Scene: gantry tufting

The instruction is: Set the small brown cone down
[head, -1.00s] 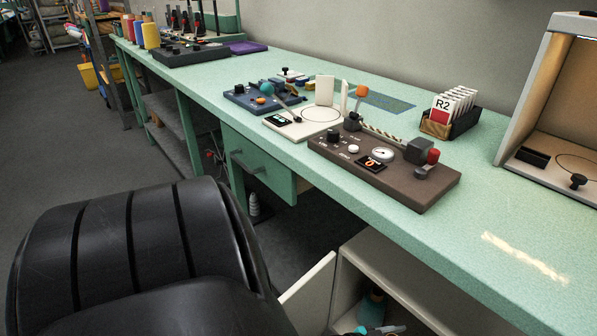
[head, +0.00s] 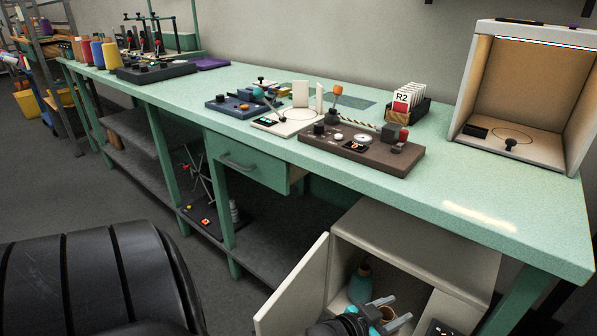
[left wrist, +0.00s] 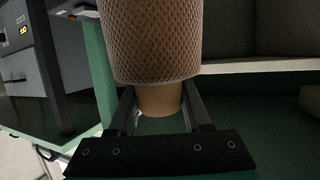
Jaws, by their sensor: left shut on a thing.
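My left gripper (head: 392,312) is at the bottom of the head view, in front of the open white cabinet under the bench. The left wrist view shows its two fingers (left wrist: 160,108) shut on the narrow tan end of the small brown cone (left wrist: 150,42). The cone has a wide, net-textured brown body reaching past the fingertips, and its far end is cut off by the frame. In the head view only a small brown patch shows by the fingers, partly hidden. My right gripper is not in view.
The green bench (head: 470,205) above carries a brown control box (head: 365,150), a card holder (head: 408,105) and a lit booth (head: 525,95).

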